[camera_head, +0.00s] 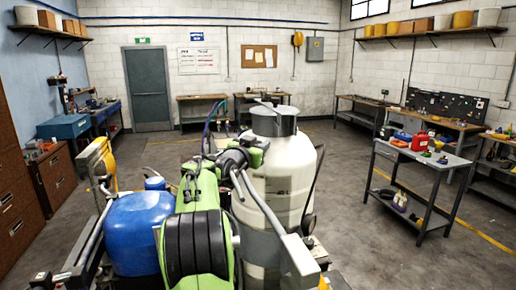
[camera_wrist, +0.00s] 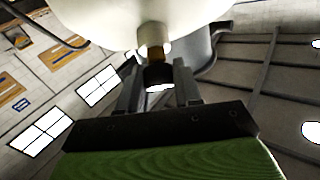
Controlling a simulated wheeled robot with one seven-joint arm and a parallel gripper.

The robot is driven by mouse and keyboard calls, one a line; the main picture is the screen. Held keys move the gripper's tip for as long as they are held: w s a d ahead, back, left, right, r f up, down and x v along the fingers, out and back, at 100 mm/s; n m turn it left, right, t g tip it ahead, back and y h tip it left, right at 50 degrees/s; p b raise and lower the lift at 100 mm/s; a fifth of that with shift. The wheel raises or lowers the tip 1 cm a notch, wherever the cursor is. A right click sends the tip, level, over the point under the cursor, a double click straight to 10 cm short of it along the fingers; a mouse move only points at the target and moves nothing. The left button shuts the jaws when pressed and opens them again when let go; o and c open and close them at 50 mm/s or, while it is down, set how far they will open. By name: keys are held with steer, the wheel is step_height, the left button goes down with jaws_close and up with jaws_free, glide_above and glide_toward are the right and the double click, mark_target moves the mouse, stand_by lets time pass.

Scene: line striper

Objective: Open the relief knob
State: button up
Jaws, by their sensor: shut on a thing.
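The white tank (camera_head: 287,165) of the line striper stands upright in the middle of the head view. Its pale underside (camera_wrist: 110,15) fills the top of the wrist view. A tan fitting (camera_wrist: 153,38) sticks out below it, with the dark relief knob (camera_wrist: 158,74) at its end. My gripper (camera_wrist: 158,86) has its two dark fingers on either side of the knob and is shut on it. The knob's turned position cannot be told. In the head view my green and black arm hides the fingers and the knob.
A blue tank (camera_head: 139,232) stands left of my arm. Pale metal bars (camera_head: 262,207) cross close in front of the white tank. A small table (camera_head: 422,155) with a red can (camera_head: 419,141) stands at the right. The floor between is clear.

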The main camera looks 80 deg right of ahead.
steer(key=o, duration=1)
steer(key=w+a+b, duration=0.2)
steer(key=a+b, duration=0.4)
steer(key=a, duration=0.9)
steer(key=shift+w+a, duration=0.3)
